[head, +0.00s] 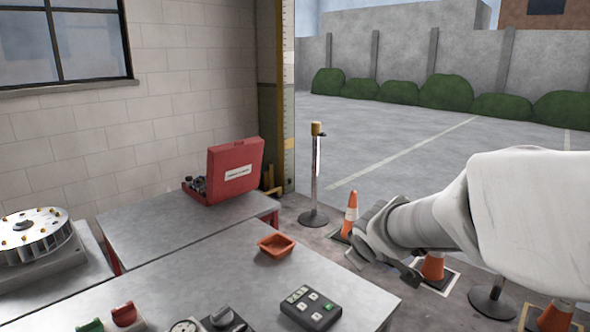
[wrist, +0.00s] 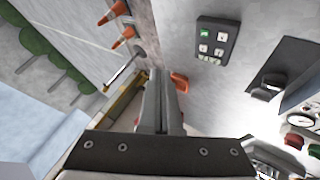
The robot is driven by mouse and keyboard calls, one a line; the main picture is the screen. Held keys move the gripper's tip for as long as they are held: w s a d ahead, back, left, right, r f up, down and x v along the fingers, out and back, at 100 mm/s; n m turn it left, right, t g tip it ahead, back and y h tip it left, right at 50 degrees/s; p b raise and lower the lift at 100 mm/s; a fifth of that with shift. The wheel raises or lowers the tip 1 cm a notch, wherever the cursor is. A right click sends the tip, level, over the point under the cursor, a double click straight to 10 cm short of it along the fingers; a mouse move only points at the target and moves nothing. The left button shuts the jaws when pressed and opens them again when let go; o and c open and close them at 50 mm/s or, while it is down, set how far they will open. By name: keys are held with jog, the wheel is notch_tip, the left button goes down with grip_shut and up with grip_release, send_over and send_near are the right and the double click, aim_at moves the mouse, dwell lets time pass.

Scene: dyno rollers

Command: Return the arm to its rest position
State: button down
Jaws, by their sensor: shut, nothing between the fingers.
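My arm (head: 440,220) reaches in from the right in the head view. My gripper (head: 385,262) hangs past the right end of the front metal table (head: 215,255), and nothing shows held in it. In the wrist view the two fingers of my gripper (wrist: 160,78) lie together, pointing up the picture. An orange-red tray (wrist: 180,82) shows just beyond and right of the fingertips there. The fingertips are partly hard to make out in the head view.
The orange-red tray (head: 276,245) and a dark button box (head: 310,308) sit on the front table. A red case (head: 235,170) stands open on the back table. Traffic cones (head: 350,215) and posts (head: 315,175) stand on the floor near my arm.

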jog(key=s+r+m+g+p, duration=0.1)
jog(key=s+r+m, duration=0.2)
jog(key=s, duration=0.9)
jog(key=s+r+m+g+y+p, duration=0.1)
jog(key=s+r+m+g, duration=0.1)
jog(key=s, duration=1.1)
jog(key=r+m, duration=0.1)
jog(key=m, duration=0.1)
jog(key=shift+d+r+m+p, duration=0.15)
jog(key=shift+m+p, duration=0.15)
jog(key=shift+p, duration=0.1)
